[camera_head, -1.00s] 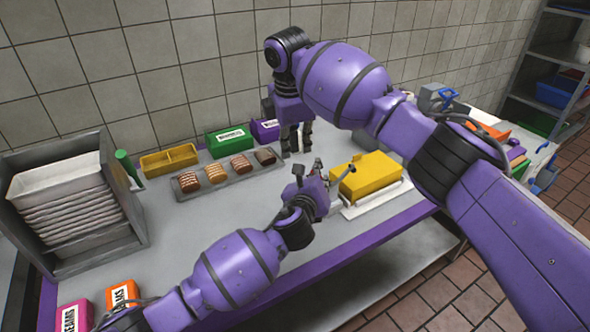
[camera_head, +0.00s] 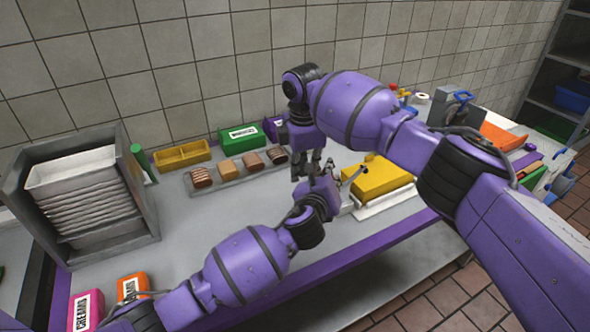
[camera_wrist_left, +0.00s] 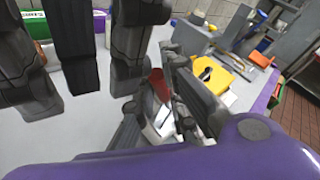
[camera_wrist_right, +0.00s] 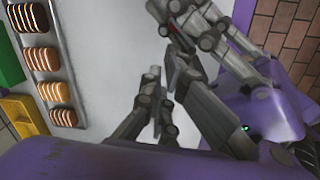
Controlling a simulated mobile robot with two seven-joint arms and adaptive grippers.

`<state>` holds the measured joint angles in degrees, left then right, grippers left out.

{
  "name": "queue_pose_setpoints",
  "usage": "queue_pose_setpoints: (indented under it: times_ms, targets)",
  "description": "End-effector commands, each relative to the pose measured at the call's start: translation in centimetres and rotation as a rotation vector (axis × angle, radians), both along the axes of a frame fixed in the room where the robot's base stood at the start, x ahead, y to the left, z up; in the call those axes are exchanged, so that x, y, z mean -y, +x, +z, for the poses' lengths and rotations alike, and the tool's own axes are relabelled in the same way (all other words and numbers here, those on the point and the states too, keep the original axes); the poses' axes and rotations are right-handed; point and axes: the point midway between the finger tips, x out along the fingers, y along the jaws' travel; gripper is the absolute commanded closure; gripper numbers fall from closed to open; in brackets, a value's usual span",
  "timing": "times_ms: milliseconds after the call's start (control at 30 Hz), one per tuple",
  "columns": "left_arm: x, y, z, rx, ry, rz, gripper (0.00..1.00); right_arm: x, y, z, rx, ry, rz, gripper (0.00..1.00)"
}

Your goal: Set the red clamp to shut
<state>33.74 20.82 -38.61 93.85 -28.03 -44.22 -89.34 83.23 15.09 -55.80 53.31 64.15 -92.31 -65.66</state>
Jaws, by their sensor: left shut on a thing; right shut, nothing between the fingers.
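My left gripper (camera_head: 323,178) is shut on the red clamp. The clamp's red part (camera_wrist_left: 158,82) shows between its fingers in the left wrist view, with pale metal below it; the clamp's jaws are not clear. My right gripper (camera_head: 307,168) points down just behind the left one, shut and empty. Its dark fingers (camera_wrist_left: 102,55) stand close beside the clamp in the left wrist view; contact cannot be told. In the right wrist view, the left gripper (camera_wrist_right: 180,40) is ahead of the right fingers (camera_wrist_right: 160,85), with only a speck of red visible.
A yellow block (camera_head: 376,178) on a white base is right of the grippers. A tray (camera_head: 243,178) of cream sandwiches, a yellow bin (camera_head: 182,155) and a green box (camera_head: 241,137) line the back. A grey rack (camera_head: 72,215) stands left.

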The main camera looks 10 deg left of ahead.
Motion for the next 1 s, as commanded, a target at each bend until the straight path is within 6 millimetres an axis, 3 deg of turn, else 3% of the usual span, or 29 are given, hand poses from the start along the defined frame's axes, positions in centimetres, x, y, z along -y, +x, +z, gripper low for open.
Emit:
queue_pose_setpoints:
  times_ms: [967, 1000]
  targets:
    - [-0.4, 0.0, -0.4, -0.005, 0.006, 0.008, 1.00, 2.5, 1.3, 1.3, -0.033, 0.042, -0.007, 1.00]
    - [-0.5, 0.0, -0.4, -0.006, 0.006, 0.009, 0.84, 2.6, 1.3, 1.3, -0.032, 0.041, -0.008, 1.00]
